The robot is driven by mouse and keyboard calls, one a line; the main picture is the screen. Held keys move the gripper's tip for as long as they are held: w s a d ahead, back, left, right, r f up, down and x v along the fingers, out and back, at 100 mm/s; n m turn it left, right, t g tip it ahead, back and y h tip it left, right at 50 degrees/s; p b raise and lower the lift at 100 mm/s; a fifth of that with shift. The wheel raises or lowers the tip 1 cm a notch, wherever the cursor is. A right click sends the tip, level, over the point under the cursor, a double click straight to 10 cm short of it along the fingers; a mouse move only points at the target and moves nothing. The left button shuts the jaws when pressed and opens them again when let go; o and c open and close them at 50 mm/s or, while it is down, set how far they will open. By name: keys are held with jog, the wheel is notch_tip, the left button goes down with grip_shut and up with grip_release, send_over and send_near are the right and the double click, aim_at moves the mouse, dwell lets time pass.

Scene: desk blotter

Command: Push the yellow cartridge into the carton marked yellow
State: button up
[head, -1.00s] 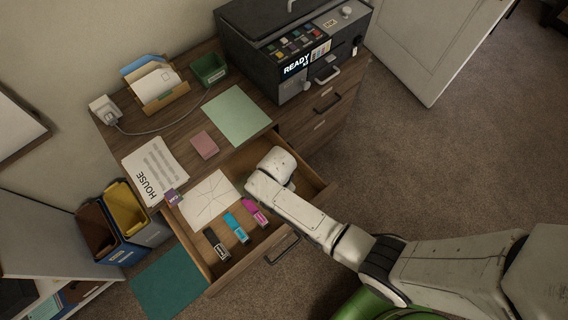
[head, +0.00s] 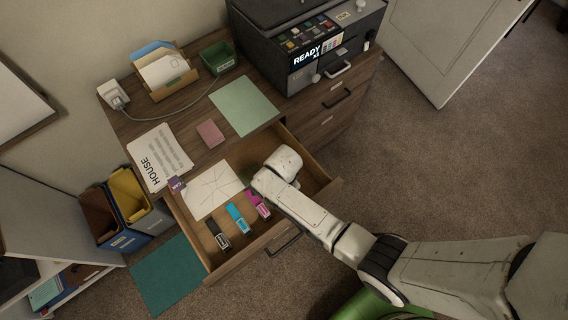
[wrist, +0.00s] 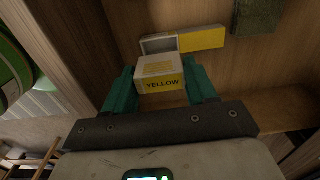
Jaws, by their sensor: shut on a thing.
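In the wrist view, my gripper (wrist: 161,72) has its teal fingers shut on the sides of a pale block lettered YELLOW, the yellow cartridge (wrist: 163,84). Just beyond it is a grey open-looking box mouth with a yellow flap out to the right, apparently the yellow carton (wrist: 203,39). The cartridge covers part of that mouth. I cannot tell whether its far end is inside. In the head view, my wrist (head: 278,168) is over the right part of the open drawer (head: 235,267) and hides the gripper, cartridge and carton.
Black (head: 217,235), cyan (head: 237,217) and magenta (head: 258,205) items stand in the drawer, left of my wrist. A white sheet (head: 211,190) lies behind them. The drawer's front and side walls surround my gripper. A printer (head: 310,50) stands on the desktop behind.

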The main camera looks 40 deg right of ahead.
jog(key=shift+f+b, duration=1.15)
jog(key=shift+f, duration=0.6)
jog(key=shift+f+b, duration=0.9)
jog(key=shift+f, duration=0.5)
dwell(0.7)
jog(key=o, duration=1.2)
jog(key=shift+r, duration=0.1)
notch_tip(320, 180, up, 11)
jog(key=shift+f+p, duration=0.1)
jog(key=shift+p, duration=0.75)
